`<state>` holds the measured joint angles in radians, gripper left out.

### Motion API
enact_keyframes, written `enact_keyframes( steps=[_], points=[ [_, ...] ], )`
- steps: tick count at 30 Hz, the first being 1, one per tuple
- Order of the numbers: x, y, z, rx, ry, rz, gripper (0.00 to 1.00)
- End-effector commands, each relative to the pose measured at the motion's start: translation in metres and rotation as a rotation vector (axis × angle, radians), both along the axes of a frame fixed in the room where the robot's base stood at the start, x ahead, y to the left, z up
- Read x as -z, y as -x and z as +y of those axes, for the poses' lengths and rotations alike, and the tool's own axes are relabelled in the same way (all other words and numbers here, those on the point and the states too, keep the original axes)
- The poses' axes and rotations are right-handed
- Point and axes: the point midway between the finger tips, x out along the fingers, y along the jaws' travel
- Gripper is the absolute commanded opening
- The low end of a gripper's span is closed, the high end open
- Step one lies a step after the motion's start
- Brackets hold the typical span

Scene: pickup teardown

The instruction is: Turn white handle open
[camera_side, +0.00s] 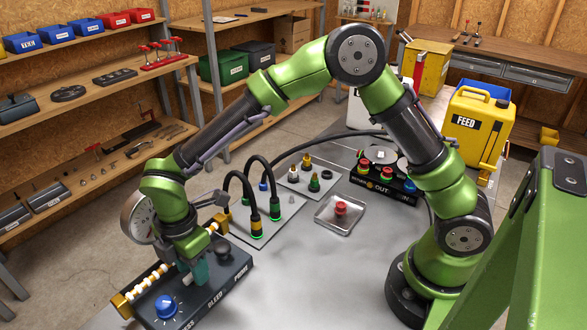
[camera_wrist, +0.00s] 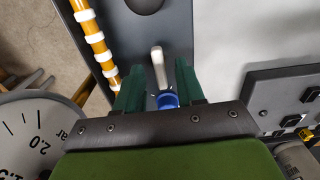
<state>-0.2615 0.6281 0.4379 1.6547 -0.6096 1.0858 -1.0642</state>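The white handle (camera_wrist: 158,68) is a short lever on a blue base (camera_wrist: 167,100), on a dark grey panel. In the wrist view it lies between the two dark green fingers of my gripper (camera_wrist: 160,78), with visible gaps on both sides. The fingers are apart and do not visibly grip it. Another blue knob (camera_side: 166,306) with a pale mark sits at the panel's near left end.
A yellow pipe with white rings (camera_side: 150,283) runs along the panel's left edge. A round pressure gauge (camera_side: 137,217) stands behind my wrist and shows in the wrist view (camera_wrist: 35,135). Cables with green-ringed plugs (camera_side: 256,228) rise nearby. A tray with a red button (camera_side: 341,212) lies right.

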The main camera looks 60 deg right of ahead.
Motion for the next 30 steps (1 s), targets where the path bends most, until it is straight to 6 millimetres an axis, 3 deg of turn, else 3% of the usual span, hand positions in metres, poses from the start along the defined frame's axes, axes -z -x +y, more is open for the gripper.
enact_keyframes(
  steps=[5, 10, 24, 30],
  points=[
    [-0.001, 0.000, 0.000, 0.002, 0.001, 0.001, 0.38],
    [-0.019, -0.001, 0.000, 0.003, -0.001, -0.004, 0.38],
    [-0.128, -0.001, 0.000, 0.002, -0.002, -0.005, 0.38],
    [-0.158, 0.000, 0.000, 0.000, 0.000, -0.002, 0.38]
  ],
)
